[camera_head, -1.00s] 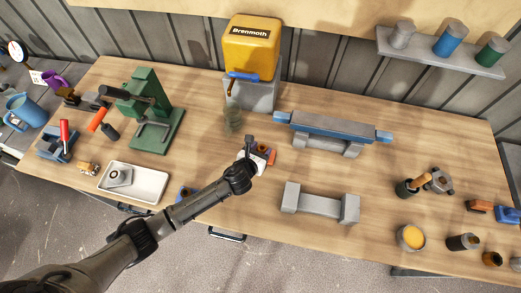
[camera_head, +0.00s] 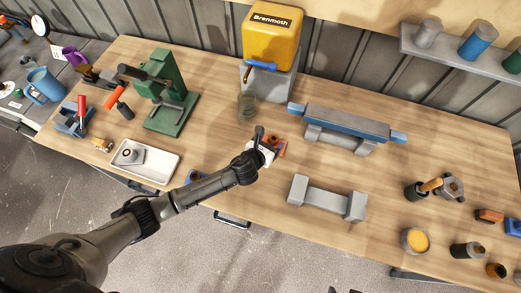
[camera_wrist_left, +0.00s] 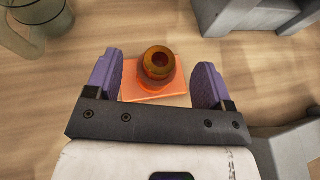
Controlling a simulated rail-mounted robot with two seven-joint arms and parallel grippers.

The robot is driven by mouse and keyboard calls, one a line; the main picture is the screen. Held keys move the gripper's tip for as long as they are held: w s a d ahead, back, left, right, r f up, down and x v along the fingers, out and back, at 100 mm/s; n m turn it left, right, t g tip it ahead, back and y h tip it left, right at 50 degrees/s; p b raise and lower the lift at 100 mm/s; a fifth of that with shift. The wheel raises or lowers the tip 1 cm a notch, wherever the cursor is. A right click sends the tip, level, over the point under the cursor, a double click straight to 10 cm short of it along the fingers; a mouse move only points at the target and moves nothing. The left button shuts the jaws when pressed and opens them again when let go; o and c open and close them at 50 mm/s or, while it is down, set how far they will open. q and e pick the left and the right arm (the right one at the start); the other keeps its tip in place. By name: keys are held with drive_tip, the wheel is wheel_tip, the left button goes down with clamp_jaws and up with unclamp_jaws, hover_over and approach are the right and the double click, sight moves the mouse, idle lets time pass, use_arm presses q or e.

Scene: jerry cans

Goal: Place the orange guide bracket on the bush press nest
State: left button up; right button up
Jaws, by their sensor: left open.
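The orange guide bracket (camera_head: 280,147) lies on the wooden table in front of the yellow Brenmoth container. In the left wrist view it shows as an orange plate (camera_wrist_left: 130,92) with an amber-brown ringed boss on it. My left gripper (camera_wrist_left: 155,85) is open, with its purple fingers on either side of the bracket; whether they touch it I cannot tell. In the head view my left gripper (camera_head: 267,150) partly hides the bracket. The green bush press (camera_head: 166,88) stands on the table at the left; I cannot make out its nest clearly. My right gripper is not in view.
A glass jar (camera_head: 247,106) stands behind the bracket. A blue-topped grey fixture (camera_head: 345,125) and a grey stand (camera_head: 327,198) are to the right. A white tray (camera_head: 165,172) lies in front of the press. Bare table lies between press and bracket.

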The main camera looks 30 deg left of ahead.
use_arm(q)
drive_tip(key=d+p+v, duration=0.1)
drive_tip(key=v, duration=0.9)
drive_tip(key=shift+s+a, duration=0.25)
drive_tip(key=shift+a, duration=0.25)
drive_tip(key=s+a+n+g+y, duration=0.1)
drive_tip(key=s+n+g, duration=0.2)
drive_tip(key=s+n, duration=0.5)
drive_tip(key=s+a+n+g, duration=0.1)
drive_tip(key=s+n+g, duration=0.3)
drive_tip(key=s+n, duration=0.5)
drive_tip(key=n, duration=1)
drive_tip(key=shift+a+n+y, duration=0.25)
drive_tip(key=shift+n+y, duration=0.05)
drive_tip(key=shift+y, duration=0.1)
drive_tip(key=shift+o, duration=0.5)
drive_tip(key=s+n+g, duration=0.2)
drive_tip(key=s+n, duration=0.4)
drive_tip(key=n, duration=0.1)
drive_tip(key=shift+s+a+r+g+h, duration=0.4)
drive_tip(key=shift+w, duration=0.1)
